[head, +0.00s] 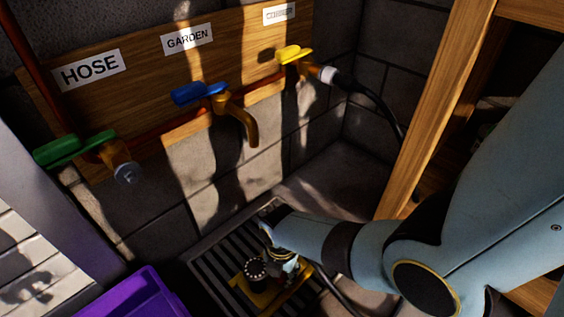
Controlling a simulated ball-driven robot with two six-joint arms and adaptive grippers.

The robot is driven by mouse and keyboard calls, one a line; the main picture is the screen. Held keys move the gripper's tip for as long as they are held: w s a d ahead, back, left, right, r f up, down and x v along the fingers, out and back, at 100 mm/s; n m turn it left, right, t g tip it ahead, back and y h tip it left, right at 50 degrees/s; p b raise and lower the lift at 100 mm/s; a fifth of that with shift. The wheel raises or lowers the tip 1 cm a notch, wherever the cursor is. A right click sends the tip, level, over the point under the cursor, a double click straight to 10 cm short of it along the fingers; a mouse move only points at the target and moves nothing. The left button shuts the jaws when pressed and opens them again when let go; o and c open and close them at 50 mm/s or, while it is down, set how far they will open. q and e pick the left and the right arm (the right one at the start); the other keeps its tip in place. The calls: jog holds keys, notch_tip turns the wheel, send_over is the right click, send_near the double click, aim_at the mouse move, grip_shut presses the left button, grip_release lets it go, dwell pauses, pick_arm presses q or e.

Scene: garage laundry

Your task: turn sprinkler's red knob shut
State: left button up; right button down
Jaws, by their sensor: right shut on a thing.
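The sprinkler (243,292) stands on the floor grate, with a yellow base and a round black, ridged part (256,269) on top. My right gripper (279,255) reaches down to it from the right. It is shut on a part of the sprinkler, right beside the black part. No red knob shows; the gripper and wrist cover that side of the sprinkler, so I cannot see exactly what lies between the fingers. My left gripper is out of view.
Green (75,147), blue (199,93) and yellow (294,54) taps sit on a wooden wall board. A black hose (374,98) leaves the yellow tap. A purple bin (133,295) stands lower left. A wooden shelf post (436,105) rises close beside my right arm.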

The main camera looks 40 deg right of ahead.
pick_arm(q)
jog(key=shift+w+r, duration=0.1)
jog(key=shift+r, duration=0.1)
pick_arm(e)
jog(key=shift+w+n, duration=0.1)
jog(key=shift+n, duration=0.6)
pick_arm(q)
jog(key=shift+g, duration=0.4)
pick_arm(e)
jog(key=c, duration=1)
grip_release()
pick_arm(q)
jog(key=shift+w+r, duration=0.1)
